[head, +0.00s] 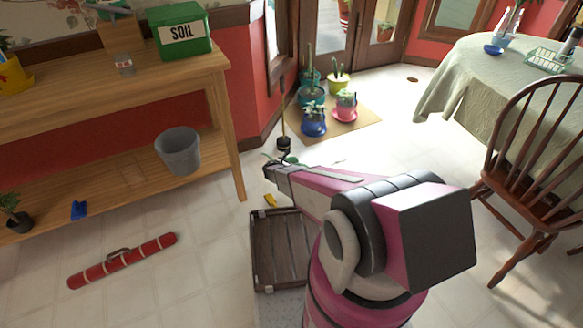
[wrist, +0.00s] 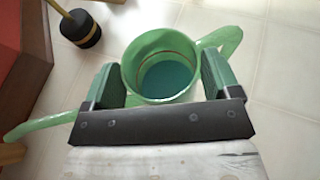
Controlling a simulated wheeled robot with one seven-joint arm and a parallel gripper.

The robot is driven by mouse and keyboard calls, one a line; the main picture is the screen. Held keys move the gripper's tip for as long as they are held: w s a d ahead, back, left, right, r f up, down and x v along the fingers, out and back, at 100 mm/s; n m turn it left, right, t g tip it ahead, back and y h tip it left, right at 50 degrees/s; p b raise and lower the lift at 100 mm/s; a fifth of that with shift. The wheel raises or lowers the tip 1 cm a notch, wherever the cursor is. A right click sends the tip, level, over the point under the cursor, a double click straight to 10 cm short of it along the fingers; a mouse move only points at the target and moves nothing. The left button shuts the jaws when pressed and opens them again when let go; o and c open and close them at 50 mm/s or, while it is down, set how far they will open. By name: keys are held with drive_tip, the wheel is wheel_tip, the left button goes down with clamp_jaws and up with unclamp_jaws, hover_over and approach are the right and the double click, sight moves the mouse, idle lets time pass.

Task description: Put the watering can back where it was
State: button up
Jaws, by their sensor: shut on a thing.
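The green watering can (wrist: 135,52) is between the two fingers of my gripper (wrist: 160,78) in the wrist view, and the gripper is shut on it. I look down into its round opening; the inside looks teal. Its spout (wrist: 42,123) points to the left and its handle (wrist: 228,42) is at the upper right. In the head view my gripper (head: 272,169) is low over the floor, right of the wooden bench, and my arm hides most of the can.
A black-based stick (head: 284,143) stands just beyond my gripper. Potted plants (head: 313,122) sit on a mat behind it. The wooden bench (head: 220,75) holds a green soil box (head: 181,32); a grey bucket (head: 178,152) is on its lower shelf. A red case (head: 122,262) lies on the floor.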

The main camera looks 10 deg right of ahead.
sight(291, 160)
drive_tip(key=w+f, duration=0.1)
drive_tip(key=w+d+f, duration=0.1)
drive_tip(key=w, duration=0.1)
drive_tip(key=w+f, duration=0.1)
drive_tip(key=w, duration=0.1)
drive_tip(key=shift+d, duration=0.3)
drive_tip(key=shift+f, duration=2.15)
drive_tip(key=o, duration=1.6)
drive_tip(key=shift+c, duration=0.2)
